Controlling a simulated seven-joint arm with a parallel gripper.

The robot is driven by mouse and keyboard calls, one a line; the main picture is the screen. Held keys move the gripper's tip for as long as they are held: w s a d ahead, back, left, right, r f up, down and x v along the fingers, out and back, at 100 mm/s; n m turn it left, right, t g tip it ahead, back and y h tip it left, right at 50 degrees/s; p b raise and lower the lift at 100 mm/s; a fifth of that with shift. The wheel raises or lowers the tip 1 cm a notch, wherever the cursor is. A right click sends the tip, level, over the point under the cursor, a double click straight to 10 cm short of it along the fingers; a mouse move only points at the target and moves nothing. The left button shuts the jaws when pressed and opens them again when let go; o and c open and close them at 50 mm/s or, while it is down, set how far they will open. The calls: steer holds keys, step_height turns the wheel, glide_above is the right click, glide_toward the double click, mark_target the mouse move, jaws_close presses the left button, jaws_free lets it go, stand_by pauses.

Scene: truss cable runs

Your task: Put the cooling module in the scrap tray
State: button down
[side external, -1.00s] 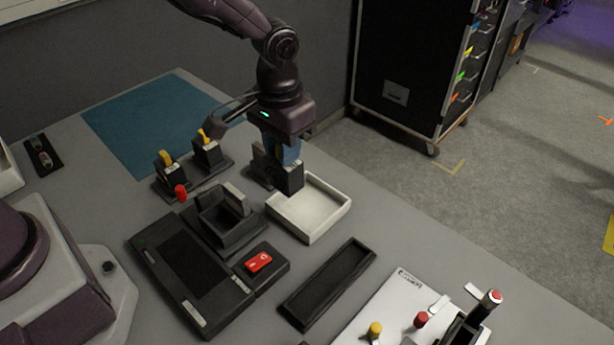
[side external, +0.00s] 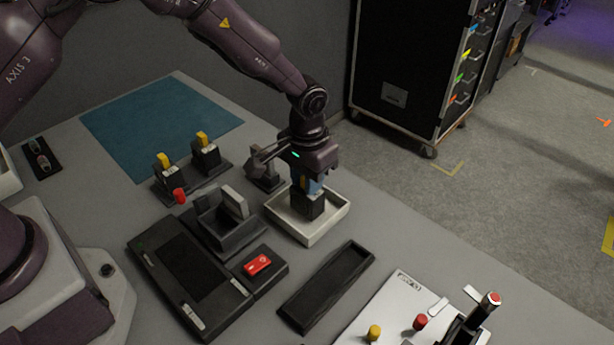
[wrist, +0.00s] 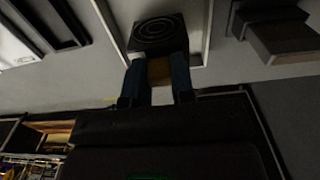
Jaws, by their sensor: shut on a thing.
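The cooling module (side external: 309,205) is a dark block. In the wrist view its face (wrist: 158,33) shows a ring pattern. My gripper (side external: 307,187) points down with its blue fingers shut on the upper part of the module; the fingers also show in the wrist view (wrist: 156,85). The white, shallow scrap tray (side external: 312,239) is directly below, and the module stands upright within its outline. I cannot tell whether the module touches the tray floor. My gripper hides part of the tray's back edge.
A dark holder (side external: 265,180) stands just behind and left of the tray. An open dark cradle (side external: 222,228) and a red part on a dark block (side external: 258,264) are to the left. A long empty black tray (side external: 326,287) lies in front. Two yellow-topped units (side external: 205,150) stand farther left.

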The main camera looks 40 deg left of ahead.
steer(key=shift+f, duration=0.25)
steer(key=c, duration=1)
jaws_free()
steer(key=shift+o, duration=0.2)
